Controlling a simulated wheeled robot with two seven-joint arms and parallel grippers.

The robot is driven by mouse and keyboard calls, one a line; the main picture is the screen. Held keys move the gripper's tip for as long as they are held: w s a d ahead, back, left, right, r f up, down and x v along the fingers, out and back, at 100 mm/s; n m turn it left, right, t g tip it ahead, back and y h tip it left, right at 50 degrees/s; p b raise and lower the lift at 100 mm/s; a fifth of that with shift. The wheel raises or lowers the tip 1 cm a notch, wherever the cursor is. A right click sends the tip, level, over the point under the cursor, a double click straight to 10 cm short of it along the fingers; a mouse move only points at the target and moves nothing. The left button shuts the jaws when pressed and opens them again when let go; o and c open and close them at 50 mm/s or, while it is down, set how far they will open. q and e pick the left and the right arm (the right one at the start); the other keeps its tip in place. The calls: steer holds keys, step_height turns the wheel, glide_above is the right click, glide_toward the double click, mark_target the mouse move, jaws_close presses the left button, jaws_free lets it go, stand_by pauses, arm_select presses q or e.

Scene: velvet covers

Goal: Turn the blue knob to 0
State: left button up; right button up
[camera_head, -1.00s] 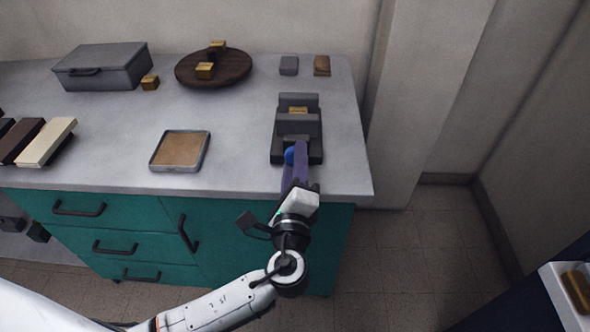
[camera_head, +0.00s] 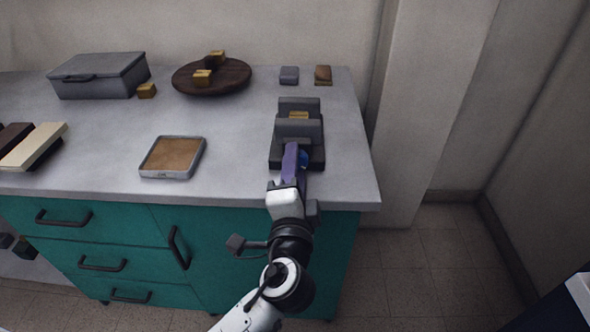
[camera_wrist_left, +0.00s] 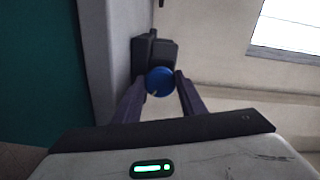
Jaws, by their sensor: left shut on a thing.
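The blue knob (camera_wrist_left: 160,82) is on the front of a dark grey device (camera_head: 313,134) that stands on the counter near its right end. In the head view only a bit of the knob (camera_head: 304,158) shows beside my purple fingers. My left gripper (camera_head: 294,156) reaches in from the front and is shut on the knob. In the left wrist view its two fingers (camera_wrist_left: 158,88) lie on either side of the knob. A light pointer mark shows on the knob's lower left; any numbers are too small to read. My right gripper is not in view.
The grey counter (camera_head: 100,135) holds a shallow tray (camera_head: 172,157), a dark round board (camera_head: 232,78) with small gold blocks, a grey case (camera_head: 98,76) and two small blocks at the back. Teal drawers (camera_head: 100,235) are below. A wall pillar (camera_head: 400,120) stands right of the counter.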

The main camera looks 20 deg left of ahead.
arm_select(q)
steer(key=shift+f, duration=0.1)
stand_by(0.3)
steer(key=o, duration=1.1)
steer(key=shift+s, duration=0.1)
steer(key=shift+c, duration=0.2)
